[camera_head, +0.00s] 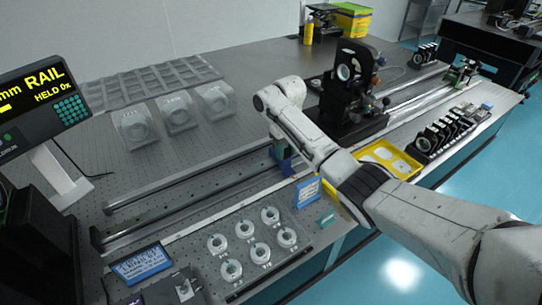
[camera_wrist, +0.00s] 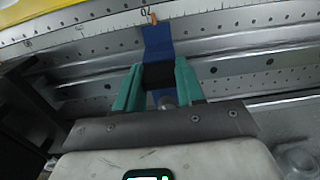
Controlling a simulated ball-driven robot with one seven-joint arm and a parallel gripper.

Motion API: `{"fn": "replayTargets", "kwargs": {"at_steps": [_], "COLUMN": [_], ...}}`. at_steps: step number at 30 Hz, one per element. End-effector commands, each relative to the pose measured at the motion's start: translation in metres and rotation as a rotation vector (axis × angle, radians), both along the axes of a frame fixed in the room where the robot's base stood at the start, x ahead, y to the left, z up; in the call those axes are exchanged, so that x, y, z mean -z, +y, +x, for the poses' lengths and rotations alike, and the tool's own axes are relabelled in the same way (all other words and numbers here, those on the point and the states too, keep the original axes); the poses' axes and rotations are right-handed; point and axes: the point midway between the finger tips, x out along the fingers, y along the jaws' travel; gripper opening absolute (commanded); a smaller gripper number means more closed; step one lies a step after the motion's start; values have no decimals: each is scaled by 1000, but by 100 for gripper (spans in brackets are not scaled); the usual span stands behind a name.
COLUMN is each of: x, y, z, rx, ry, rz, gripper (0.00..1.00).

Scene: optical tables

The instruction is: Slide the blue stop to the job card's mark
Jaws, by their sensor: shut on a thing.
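The blue stop (camera_head: 286,167) sits on the rail (camera_head: 190,203) in front of the black optics mount, partly hidden by my arm. In the wrist view its blue plate (camera_wrist: 158,42) reaches the printed scale (camera_wrist: 105,24), with a small orange tip (camera_wrist: 154,16) at the scale's edge. My gripper (camera_wrist: 158,78) is shut on the dark block of the stop, one teal finger on each side. In the head view my gripper (camera_head: 277,148) is mostly hidden by my wrist. Blue cards stand at the rail's front (camera_head: 308,192) and at the front left (camera_head: 141,263); their text is too small to read.
Ring holders (camera_head: 252,243) lie before the rail. A black optics mount (camera_head: 348,95) stands just right of the stop. A yellow tray (camera_head: 385,158) lies beyond my arm. The rail's left stretch is clear.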

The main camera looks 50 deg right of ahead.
Motion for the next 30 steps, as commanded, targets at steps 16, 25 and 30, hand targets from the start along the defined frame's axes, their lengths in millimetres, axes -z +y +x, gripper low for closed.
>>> {"fn": "replayTargets", "kwargs": {"at_steps": [16, 25, 30], "x": [0, 0, -5], "y": [-10, -10, -10], "z": [-2, -3, -2], "rx": [-4, -3, -4], "ry": [-1, 0, -1], "rz": [1, 1, 1], "gripper": [51, 64, 64]}}
